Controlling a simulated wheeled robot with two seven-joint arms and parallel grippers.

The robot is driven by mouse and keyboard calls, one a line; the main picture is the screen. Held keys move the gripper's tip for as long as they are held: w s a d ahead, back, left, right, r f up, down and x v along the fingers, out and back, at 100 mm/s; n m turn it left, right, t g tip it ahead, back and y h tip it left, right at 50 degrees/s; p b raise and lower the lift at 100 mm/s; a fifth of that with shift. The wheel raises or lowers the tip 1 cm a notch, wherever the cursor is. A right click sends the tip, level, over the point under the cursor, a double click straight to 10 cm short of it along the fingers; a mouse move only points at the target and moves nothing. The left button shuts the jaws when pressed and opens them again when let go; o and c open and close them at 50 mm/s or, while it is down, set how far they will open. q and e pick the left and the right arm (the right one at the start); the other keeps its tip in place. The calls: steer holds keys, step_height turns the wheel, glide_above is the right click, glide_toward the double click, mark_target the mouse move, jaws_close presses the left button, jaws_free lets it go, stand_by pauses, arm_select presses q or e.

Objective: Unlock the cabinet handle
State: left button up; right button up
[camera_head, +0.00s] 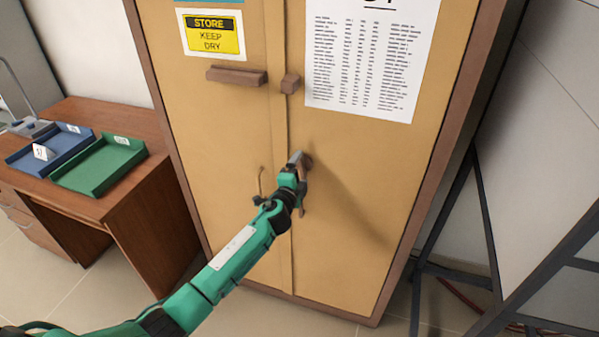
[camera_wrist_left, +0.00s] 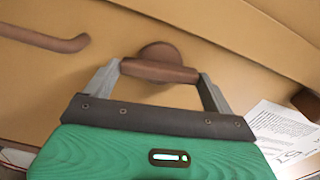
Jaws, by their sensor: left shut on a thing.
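The tan cabinet (camera_head: 220,130) with a brown frame stands straight ahead, its doors shut. Its brown handle (camera_wrist_left: 158,69), a short bar on a round base, is on the right door near the seam. In the wrist view the bar spans between the two grey fingers of my left gripper (camera_wrist_left: 159,76), which is shut on it with a finger at each end. In the head view my left gripper (camera_head: 298,165) is at the door and partly hides the handle (camera_head: 307,161). My right gripper is not in view.
A brown bar (camera_head: 237,76) and a small brown block (camera_head: 290,84) sit higher on the doors. A wooden desk (camera_head: 150,205) with a blue tray (camera_head: 28,163) and a green tray (camera_head: 75,182) is at left. A dark metal frame (camera_head: 485,205) stands at right.

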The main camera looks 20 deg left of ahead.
arm_select(q)
steer(key=shift+m, duration=0.9)
steer(key=o, duration=0.8)
steer(key=s+b, duration=0.2)
steer(key=s, duration=1.1)
steer(key=shift+s+a, duration=0.2)
steer(key=shift+s, duration=0.2)
